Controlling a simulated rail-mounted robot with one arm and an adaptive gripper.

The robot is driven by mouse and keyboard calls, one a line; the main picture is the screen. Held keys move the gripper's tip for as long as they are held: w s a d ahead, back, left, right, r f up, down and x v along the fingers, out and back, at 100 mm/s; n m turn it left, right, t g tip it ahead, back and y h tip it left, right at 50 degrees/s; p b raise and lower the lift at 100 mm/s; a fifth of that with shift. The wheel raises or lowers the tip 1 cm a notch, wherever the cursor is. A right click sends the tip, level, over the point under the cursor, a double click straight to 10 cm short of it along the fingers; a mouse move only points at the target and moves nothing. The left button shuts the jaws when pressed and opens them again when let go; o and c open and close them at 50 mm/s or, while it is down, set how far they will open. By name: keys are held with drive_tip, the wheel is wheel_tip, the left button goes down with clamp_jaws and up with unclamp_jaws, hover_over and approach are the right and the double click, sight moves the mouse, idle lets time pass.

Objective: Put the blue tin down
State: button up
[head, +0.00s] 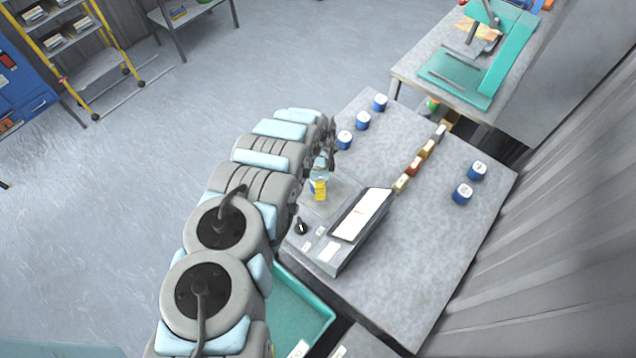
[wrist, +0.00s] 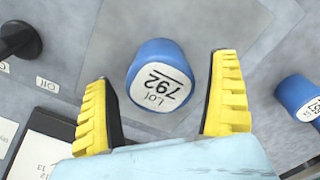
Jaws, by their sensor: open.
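The blue tin (wrist: 158,75) has a white top label reading "Lot 792". In the wrist view it stands upright on a grey, slightly paler square patch (wrist: 118,38), between the spread fingers of my gripper (wrist: 163,95). Bare surface shows between the tin and each yellow-padded finger, so neither finger touches it in this view. In the head view my gripper (head: 320,186) is low over the near left part of the grey table (head: 425,240), and it hides most of that tin.
A device with a sloped white panel (head: 362,214) and black knob (head: 300,227) sits close by. Several other blue tins stand on the table, one beside my gripper (wrist: 300,97). Small boxes (head: 414,166) form a row. The table's right front is clear.

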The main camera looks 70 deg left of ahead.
drive_tip(key=c, duration=1.3)
drive_tip(key=shift+r, duration=0.1)
drive_tip(key=shift+c, duration=0.2)
